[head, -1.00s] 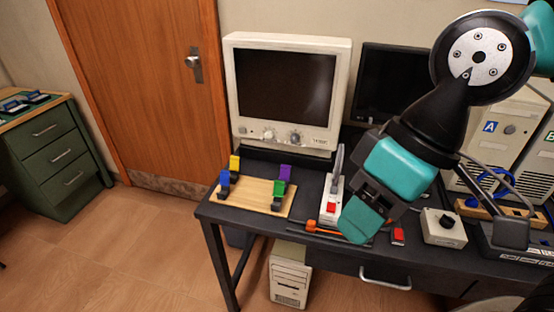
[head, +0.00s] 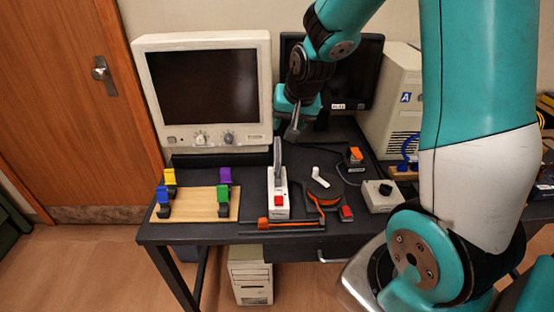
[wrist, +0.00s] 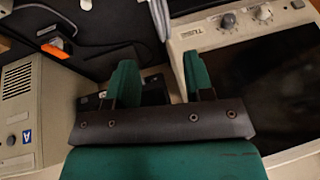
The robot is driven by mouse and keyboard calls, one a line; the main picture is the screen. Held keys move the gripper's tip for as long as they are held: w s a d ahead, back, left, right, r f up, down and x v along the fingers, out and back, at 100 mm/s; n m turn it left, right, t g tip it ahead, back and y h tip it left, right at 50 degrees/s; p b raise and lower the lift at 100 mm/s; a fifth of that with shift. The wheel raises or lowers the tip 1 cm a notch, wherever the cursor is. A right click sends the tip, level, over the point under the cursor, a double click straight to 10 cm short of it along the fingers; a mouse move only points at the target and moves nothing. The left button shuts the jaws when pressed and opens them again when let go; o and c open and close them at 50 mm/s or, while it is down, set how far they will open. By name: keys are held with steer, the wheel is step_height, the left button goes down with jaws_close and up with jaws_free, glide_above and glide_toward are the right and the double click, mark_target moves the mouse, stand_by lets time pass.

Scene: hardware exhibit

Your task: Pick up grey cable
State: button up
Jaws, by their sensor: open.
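A thin grey cable (wrist: 58,14) curves near the upper left of the wrist view, beside an orange-topped part. In the head view, a thin dark line, probably the same cable (head: 341,174), loops by the orange-topped block (head: 355,155) on the desk. My gripper (head: 294,132) is over the back of the desk, in front of the dark monitor. In the wrist view, its green fingers (wrist: 160,75) are apart with nothing held between them. The gripper is away from the cable, not touching it.
A large CRT monitor (head: 205,90) stands left of my gripper, with a dark flat monitor (head: 350,75) behind. A white lever box (head: 278,195), a wooden board with coloured clips (head: 200,205) and a knob box (head: 382,195) occupy the desk. A beige computer case (head: 392,105) stands right.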

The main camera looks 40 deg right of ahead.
mark_target(278, 141)
steer(key=x, duration=0.6)
steer(key=shift+w+f+p, duration=0.15)
steer(key=shift+f+p, duration=0.15)
steer(key=shift+p+x, duration=0.85)
steer(key=shift+x, duration=1.75)
steer(key=shift+w+a, duration=0.1)
steer(key=shift+w, duration=0.1)
jaws_close()
